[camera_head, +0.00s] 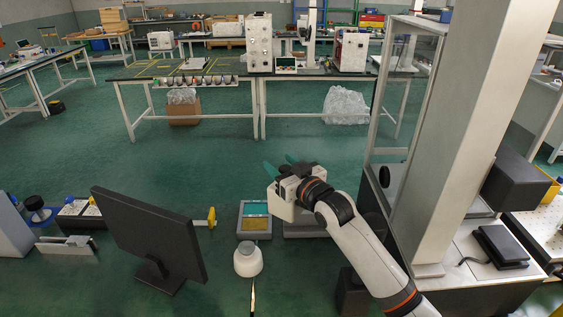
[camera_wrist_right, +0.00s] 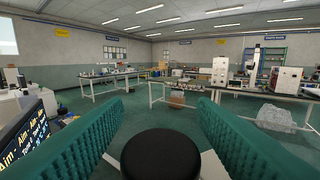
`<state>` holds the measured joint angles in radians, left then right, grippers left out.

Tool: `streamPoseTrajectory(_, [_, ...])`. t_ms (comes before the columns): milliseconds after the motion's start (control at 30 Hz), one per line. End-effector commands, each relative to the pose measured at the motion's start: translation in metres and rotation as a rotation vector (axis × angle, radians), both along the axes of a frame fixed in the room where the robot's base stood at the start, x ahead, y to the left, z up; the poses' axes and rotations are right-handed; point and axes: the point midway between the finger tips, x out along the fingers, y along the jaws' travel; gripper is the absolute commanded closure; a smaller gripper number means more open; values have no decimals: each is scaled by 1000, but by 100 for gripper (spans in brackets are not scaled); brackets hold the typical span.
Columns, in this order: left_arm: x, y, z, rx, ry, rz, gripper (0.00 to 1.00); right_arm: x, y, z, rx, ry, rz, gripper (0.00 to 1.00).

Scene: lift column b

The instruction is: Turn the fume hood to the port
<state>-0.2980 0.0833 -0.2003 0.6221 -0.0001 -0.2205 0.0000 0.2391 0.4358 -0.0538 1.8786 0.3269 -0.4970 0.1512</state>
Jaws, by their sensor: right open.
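A glass-walled cabinet with a pale frame (camera_head: 408,95), which looks like the fume hood, stands at the right of the head view. A black round knob (camera_head: 384,177) shows at its lower left. A broad pale column in front hides part of it. My right gripper (camera_head: 281,165) is left of the cabinet, apart from it, with green fingers pointing away. In the right wrist view the fingers (camera_wrist_right: 160,103) are spread wide with nothing between their tips. A black round part (camera_wrist_right: 160,155) shows low between them; I cannot tell what it is. I cannot identify a port. My left gripper is out of view.
A black monitor (camera_head: 150,240), a tray-like device (camera_head: 254,220) and a white jar (camera_head: 248,260) are at the near left and middle. A black box (camera_head: 516,183) is at the right. A long workbench (camera_head: 215,77) stands beyond open green floor (camera_head: 230,160).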

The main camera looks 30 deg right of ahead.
Motion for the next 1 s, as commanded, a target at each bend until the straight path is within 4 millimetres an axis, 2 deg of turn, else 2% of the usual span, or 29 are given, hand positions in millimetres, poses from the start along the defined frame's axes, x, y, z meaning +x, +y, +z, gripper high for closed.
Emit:
streamPoseTrajectory(300, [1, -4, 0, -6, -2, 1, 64, 2, 0, 0, 0, 0, 0, 50])
streamPoseTrajectory(600, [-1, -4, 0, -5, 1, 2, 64, 2, 0, 0, 0, 0, 0, 99])
streamPoseTrajectory(867, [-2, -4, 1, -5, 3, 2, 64, 3, -2, 0, 1, 0, -11, 100])
streamPoseTrajectory(1000, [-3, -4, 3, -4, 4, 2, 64, 8, -11, 1, 3, 0, -49, 100])
